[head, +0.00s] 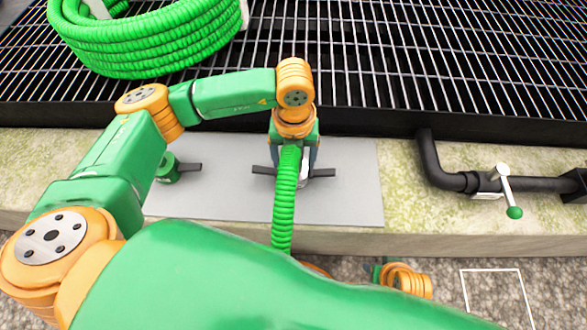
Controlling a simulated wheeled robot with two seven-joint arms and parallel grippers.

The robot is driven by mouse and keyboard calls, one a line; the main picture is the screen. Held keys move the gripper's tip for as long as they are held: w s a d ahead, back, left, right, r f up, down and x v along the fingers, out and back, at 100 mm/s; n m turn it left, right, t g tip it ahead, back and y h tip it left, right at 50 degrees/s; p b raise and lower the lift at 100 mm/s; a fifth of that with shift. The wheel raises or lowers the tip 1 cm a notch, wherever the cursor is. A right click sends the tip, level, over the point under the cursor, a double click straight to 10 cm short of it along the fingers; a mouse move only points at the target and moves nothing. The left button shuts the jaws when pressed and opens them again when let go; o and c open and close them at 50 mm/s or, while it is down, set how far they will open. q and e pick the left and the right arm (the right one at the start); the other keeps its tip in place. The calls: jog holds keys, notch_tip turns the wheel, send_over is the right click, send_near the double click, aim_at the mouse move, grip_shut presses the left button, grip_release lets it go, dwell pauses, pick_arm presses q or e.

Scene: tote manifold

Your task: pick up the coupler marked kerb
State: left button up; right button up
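A coupler (323,173) with dark side levers stands on a grey plate (350,203) on the stone kerb. A ribbed green hose (284,205) runs from its top towards me. My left gripper (295,155) points down right over this coupler; its fingers are mostly hidden by the hose and wrist, so I cannot tell whether they grip. A second, green coupler (168,170) with a dark lever sits further left on the plate, partly behind my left arm. No "kerb" marking is legible on either. My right arm crosses the foreground; its gripper does not show.
A dark grating (440,60) fills the back, with a coiled green hose (150,45) on it. A black pipe (432,160) with a green-knobbed valve handle (508,193) stands on the kerb at right. A white square outline (495,270) marks the gravel in front.

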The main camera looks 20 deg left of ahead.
pick_arm(q)
jog(key=shift+f, duration=0.45)
grip_shut()
pick_arm(e)
jog(key=shift+w+r, duration=0.1)
jog(key=shift+r, duration=0.2)
pick_arm(q)
jog(key=shift+r, duration=0.15)
